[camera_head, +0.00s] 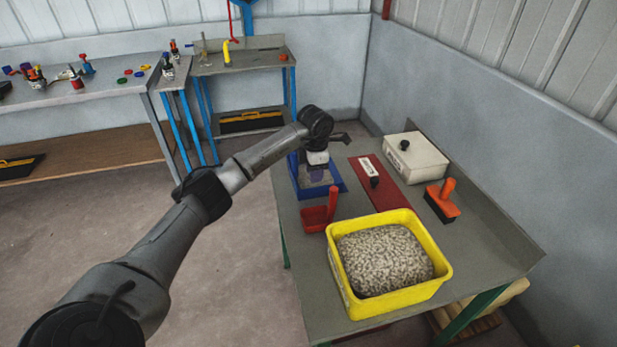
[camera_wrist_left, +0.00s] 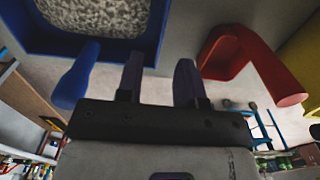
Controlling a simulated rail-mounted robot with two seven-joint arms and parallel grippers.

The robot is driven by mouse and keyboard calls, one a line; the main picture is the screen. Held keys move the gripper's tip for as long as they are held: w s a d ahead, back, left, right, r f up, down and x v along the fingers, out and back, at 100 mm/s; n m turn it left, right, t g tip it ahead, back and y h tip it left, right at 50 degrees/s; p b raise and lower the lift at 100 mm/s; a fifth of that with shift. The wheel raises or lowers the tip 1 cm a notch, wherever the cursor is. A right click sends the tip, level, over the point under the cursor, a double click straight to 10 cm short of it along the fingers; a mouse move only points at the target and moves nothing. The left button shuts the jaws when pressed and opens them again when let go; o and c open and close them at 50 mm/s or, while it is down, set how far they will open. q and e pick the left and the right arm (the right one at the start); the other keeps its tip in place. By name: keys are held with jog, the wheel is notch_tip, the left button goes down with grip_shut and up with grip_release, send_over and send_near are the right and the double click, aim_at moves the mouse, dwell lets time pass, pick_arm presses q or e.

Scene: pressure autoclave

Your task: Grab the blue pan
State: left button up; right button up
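The blue pan (camera_head: 337,186) sits at the far left corner of the table with grey granules in it. It is partly hidden behind my left gripper (camera_head: 318,160) in the head view. In the left wrist view the blue pan (camera_wrist_left: 100,46) is at the top left, and its blue handle (camera_wrist_left: 76,80) stands to the left of my fingers. My left gripper (camera_wrist_left: 160,65) is open, with two dark fingers apart and nothing seen between them. I cannot tell whether a finger touches the pan. My right gripper is in neither view.
A red scoop (camera_head: 316,218) lies close by, also seen in the left wrist view (camera_wrist_left: 225,65). A yellow tub (camera_head: 441,272) of granules stands in front.

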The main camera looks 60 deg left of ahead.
aim_at(315, 189)
pick_arm(q)
jog(key=shift+f, duration=1.15)
notch_tip(315, 189, down, 4)
jog(key=shift+w+d+f+b, duration=0.1)
jog(key=shift+d+f+b, duration=0.1)
jog(key=shift+b, duration=1.05)
jog(key=shift+f, duration=0.4)
jog(key=shift+a, duration=0.1)
jog(key=shift+c, duration=0.8)
grip_shut()
jog(key=shift+r, duration=0.1)
